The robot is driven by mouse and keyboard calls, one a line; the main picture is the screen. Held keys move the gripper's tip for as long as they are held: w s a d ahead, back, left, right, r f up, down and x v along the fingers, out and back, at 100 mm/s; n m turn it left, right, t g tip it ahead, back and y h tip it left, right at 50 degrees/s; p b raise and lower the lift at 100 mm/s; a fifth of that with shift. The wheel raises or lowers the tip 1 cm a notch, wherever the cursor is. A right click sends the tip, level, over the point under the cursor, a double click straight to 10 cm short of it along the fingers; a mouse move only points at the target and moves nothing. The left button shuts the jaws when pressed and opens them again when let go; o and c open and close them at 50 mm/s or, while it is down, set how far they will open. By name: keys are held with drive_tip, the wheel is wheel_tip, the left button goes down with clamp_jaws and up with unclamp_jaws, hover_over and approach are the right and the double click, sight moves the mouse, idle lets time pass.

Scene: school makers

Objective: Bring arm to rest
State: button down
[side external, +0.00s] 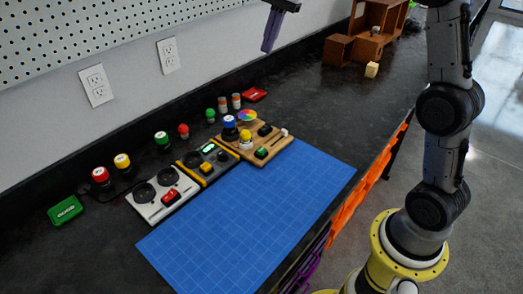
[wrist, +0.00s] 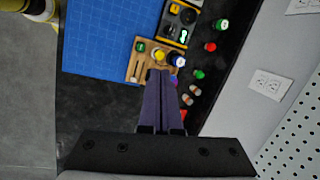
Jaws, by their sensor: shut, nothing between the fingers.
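My gripper (side external: 267,49) shows at the top of the side external view, its purple fingers pointing down, high above the bench and cut off by the frame edge. In the wrist view my gripper (wrist: 158,73) has its fingers together with nothing between them. My arm stands at the right of the side external view. No object is in contact with the gripper.
The dark bench (side external: 330,115) holds a blue grid mat (side external: 260,215), a wooden board (side external: 276,148), a white panel (side external: 150,209), a yellow-black panel (side external: 211,174) and several coloured buttons. A wooden shelf unit (side external: 339,51) stands far back. A pegboard wall runs behind.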

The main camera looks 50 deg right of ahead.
drive_tip(key=s+a+r+n+t+h, duration=0.1)
drive_tip(key=s+a+r+n, duration=0.15)
drive_tip(key=s, duration=0.75)
drive_tip(key=s+a+r+n+t, duration=0.1)
drive_tip(key=s+a+n, duration=0.3)
drive_tip(key=s, duration=0.5)
drive_tip(key=s+f+n+t+h, duration=0.1)
drive_tip(key=s+f+n, duration=0.7)
drive_tip(key=s+f, duration=0.2)
wheel_tip(320, 180, down, 2)
drive_tip(key=shift+d+f+n+t, duration=0.1)
drive_tip(key=shift+d+n+t, duration=0.2)
drive_tip(key=shift+d+n, duration=0.05)
